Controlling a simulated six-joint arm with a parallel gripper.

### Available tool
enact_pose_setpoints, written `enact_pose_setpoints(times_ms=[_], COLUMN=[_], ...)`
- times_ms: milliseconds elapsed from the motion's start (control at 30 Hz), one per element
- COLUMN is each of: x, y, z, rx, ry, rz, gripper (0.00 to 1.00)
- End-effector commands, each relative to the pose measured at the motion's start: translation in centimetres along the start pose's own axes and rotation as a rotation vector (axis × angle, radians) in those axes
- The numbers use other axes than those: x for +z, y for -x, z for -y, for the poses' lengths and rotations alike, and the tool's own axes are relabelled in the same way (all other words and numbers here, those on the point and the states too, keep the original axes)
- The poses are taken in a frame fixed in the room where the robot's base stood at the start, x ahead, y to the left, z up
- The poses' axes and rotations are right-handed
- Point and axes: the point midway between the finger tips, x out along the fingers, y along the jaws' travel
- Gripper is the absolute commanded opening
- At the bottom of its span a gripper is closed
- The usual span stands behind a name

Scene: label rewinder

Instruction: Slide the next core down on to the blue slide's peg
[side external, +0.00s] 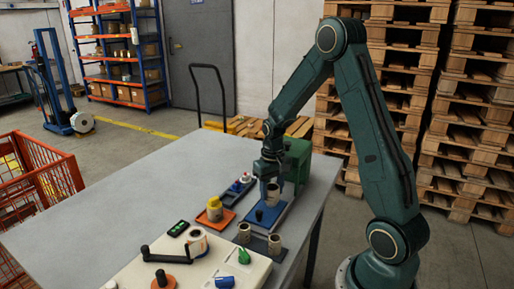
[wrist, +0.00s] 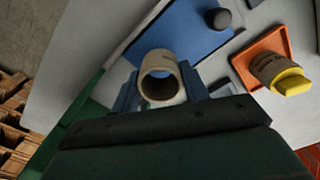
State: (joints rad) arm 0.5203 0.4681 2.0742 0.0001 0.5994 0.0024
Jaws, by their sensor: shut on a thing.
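My gripper (side external: 271,180) is shut on a tan cardboard core (side external: 273,195). In the wrist view the core (wrist: 161,75) sits between the fingers with its open bore facing the camera. The blue slide (side external: 281,217) is a flat plate on the table below the gripper. Its dark round peg (side external: 259,215) stands up bare, left of and nearer than the held core. In the wrist view the peg (wrist: 218,18) is up and right of the core, apart from it. The gap between core and slide is hard to judge.
An orange tray (side external: 226,219) holds a yellow-topped container (side external: 214,209). A green housing (side external: 297,160) stands close behind my gripper. A cranked cream machine (side external: 190,265) fills the front; the table's left is clear.

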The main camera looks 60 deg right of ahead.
Motion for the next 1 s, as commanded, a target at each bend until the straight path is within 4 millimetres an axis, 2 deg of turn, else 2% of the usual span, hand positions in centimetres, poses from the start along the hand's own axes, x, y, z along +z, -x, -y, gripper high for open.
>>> enact_pose_setpoints(times_ms=[400, 833, 867, 900, 967, 1000], x=[0.0, 0.0, 0.0, 0.0, 0.0, 0.0], y=[-1.4, -1.4, -1.4, -1.4, -1.4, -1.4], z=[0.0, 0.0, 0.0, 0.0, 0.0, 0.0], rx=[0.000, 0.000, 0.000, 0.000, 0.000, 0.000], ry=[0.000, 0.000, 0.000, 0.000, 0.000, 0.000], rz=[0.000, 0.000, 0.000, 0.000, 0.000, 0.000], gripper=[0.34, 0.34, 0.48, 0.56, 0.68, 0.70])
